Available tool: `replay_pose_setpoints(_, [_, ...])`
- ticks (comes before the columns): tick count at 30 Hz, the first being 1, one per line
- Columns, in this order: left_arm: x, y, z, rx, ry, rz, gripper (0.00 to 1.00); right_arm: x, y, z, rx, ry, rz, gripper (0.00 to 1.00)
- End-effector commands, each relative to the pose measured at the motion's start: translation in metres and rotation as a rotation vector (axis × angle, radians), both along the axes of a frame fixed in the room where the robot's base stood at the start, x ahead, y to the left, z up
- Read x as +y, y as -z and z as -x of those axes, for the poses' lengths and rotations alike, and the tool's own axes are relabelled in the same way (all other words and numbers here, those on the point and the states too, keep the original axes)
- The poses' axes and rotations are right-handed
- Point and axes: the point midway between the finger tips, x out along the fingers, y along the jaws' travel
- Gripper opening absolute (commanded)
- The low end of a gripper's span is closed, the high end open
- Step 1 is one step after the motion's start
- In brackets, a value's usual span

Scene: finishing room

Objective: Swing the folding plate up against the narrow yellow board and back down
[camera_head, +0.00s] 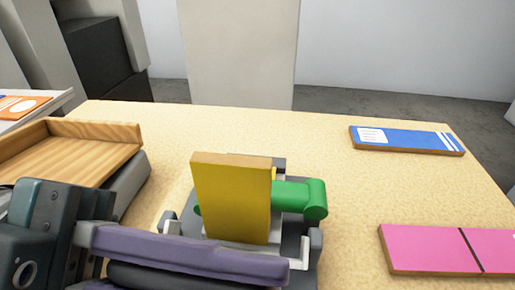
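The narrow yellow board (232,200) stands upright, leaning slightly, in a grey fixture (292,228) at the table's middle. A green cylindrical part (302,198) sits behind it and sticks out to its right. A long purple-grey bar (185,252) crosses in front of and below the board; it may be the folding plate or its edge, but I cannot tell surely. My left gripper (85,235) is at the bar's left end. Whether its fingers are closed on the bar is unclear. The lower fixture is hidden by the bar and the frame edge. My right gripper is out of view.
A wooden tray (95,128) on a grey base stands at the left. A blue board (405,138) lies at the back right and a pink board (430,250) at the front right. The tabletop (350,185) between fixture and boards is clear.

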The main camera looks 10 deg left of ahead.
Motion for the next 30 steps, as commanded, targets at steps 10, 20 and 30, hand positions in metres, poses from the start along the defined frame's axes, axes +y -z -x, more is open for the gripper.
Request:
replay_pose_setpoints(10, [0.0002,0.0025,0.0011,0.000,0.001,-0.006,0.00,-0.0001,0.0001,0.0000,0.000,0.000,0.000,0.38])
replay_pose_setpoints(20, [0.0002,0.0017,0.0008,0.001,0.000,-0.004,0.46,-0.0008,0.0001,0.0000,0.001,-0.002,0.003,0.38])
replay_pose_setpoints(30, [0.0064,0.0030,0.0007,0.002,0.000,-0.004,0.46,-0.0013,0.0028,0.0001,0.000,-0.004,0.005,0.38])
